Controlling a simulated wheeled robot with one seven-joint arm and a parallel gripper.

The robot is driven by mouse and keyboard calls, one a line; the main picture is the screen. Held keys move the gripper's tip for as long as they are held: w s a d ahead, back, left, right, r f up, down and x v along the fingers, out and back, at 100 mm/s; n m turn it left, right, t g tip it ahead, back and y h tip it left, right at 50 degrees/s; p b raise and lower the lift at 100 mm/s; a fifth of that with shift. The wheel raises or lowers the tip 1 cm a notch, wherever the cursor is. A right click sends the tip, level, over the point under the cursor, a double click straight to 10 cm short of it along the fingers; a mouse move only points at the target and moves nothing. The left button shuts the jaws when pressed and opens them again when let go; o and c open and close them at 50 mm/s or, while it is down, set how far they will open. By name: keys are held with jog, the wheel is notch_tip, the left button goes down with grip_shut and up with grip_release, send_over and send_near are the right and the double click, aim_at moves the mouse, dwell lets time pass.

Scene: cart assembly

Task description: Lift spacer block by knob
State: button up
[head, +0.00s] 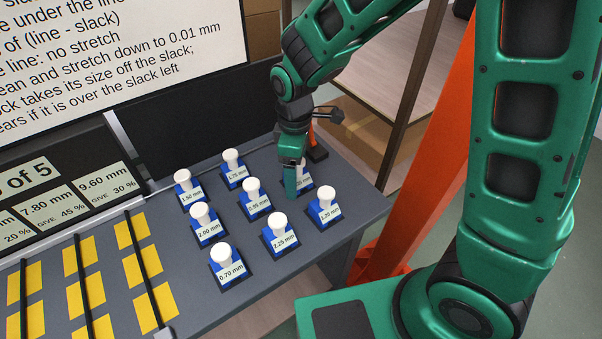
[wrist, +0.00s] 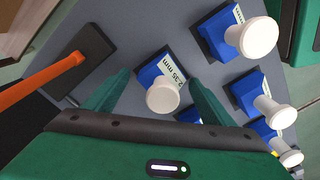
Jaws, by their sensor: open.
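A blue spacer block with a white knob (wrist: 163,95) stands below my gripper (wrist: 158,78) in the wrist view, its label seeming to read 2.35 mm. The green fingers are open, one on each side of the knob, with visible gaps; their height against it is hard to tell. In the head view my gripper (head: 291,180) points down at the far right of the block group and partly hides this block (head: 304,184) and its knob. Several similar labelled blocks stand nearby, including 1.25 mm (head: 325,212), 2.25 mm (head: 281,240) and 0.70 mm (head: 228,274).
An orange handle on a black base (wrist: 85,55) stands close beside the block; it also shows in the head view (head: 317,152). Yellow pads with black bars (head: 85,290) lie at left on the grey table (head: 190,310). A text board (head: 120,45) stands behind.

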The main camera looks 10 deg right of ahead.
jog(key=c, duration=1.1)
jog(key=shift+r, duration=0.15)
